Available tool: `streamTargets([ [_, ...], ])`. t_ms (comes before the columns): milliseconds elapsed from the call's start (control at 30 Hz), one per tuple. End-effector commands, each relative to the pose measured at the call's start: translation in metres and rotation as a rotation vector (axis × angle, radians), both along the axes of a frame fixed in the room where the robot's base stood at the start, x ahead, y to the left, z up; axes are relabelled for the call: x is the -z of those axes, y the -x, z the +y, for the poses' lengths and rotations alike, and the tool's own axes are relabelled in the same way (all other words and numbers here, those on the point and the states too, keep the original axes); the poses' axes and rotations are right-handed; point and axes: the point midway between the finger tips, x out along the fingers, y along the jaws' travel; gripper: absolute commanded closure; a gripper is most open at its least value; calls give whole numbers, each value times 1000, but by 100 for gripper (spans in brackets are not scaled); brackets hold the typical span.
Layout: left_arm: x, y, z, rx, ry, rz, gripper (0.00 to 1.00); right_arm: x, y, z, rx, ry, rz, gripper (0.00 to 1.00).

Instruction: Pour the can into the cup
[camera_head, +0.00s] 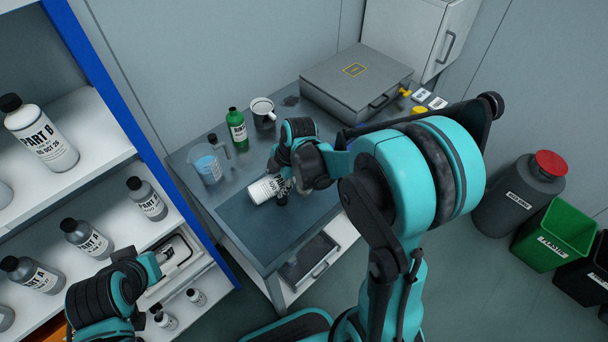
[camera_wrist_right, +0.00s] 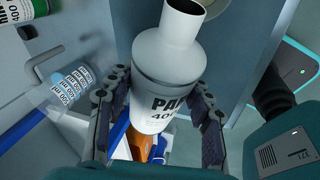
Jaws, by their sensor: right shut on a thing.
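My right gripper (camera_head: 285,184) is shut on a white can (camera_head: 265,189) with a black-lettered label. The can is tilted and held over the workbench. In the right wrist view the can (camera_wrist_right: 168,75) sits between both fingers (camera_wrist_right: 160,115), its narrow neck toward the top of the picture.
A clear measuring jug (camera_head: 207,166) with blue liquid and a green bottle (camera_head: 237,128) stand on the bench; the wrist view shows a 500 ml jug (camera_wrist_right: 70,85). A grey case (camera_head: 350,75) lies behind. Shelves with bottles (camera_head: 40,137) are at left, bins (camera_head: 543,238) at right.

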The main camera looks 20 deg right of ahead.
Motion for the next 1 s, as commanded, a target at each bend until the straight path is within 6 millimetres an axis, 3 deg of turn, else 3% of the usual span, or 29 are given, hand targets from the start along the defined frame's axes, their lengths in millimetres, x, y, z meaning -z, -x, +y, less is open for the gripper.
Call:
streamTargets([
  [1000, 0, 0, 0, 0, 0, 0, 52, -4, -1, -2, 1, -49, 2, 97],
])
